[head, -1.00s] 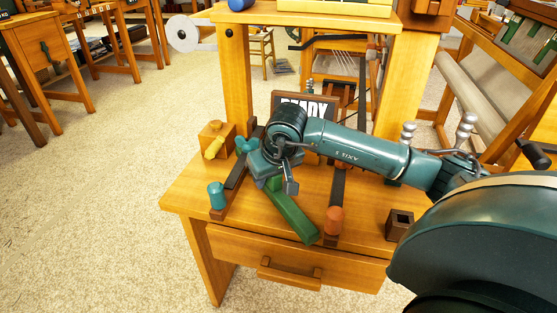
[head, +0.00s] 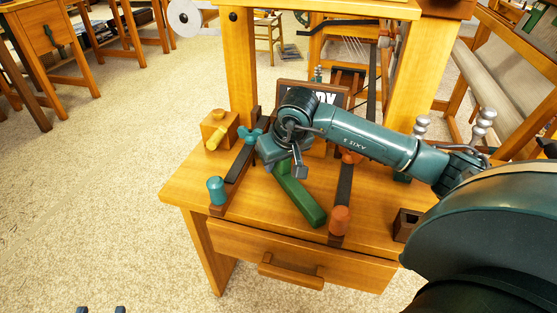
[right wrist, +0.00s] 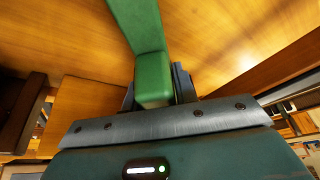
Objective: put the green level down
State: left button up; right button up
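The green level (head: 303,199) is a long green bar over the bench top, its near end pointing toward the bench's front edge. My right gripper (head: 283,163) is shut around its far part. In the right wrist view the level (right wrist: 142,35) runs out from between the fingers (right wrist: 156,92), above or on the wood; I cannot tell if it touches. My left gripper (head: 101,310) shows only as two separated dark fingertips at the bottom edge, with nothing between them.
On the wooden bench (head: 200,190) are a teal cylinder (head: 216,190), an orange cylinder (head: 339,220), a wooden block with a yellow peg (head: 216,131) and a dark square holder (head: 405,224). Dark strips lie either side of the level. A framed sign (head: 325,95) stands behind.

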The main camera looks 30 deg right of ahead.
jog(key=o, duration=0.4)
jog(key=shift+r, duration=0.1)
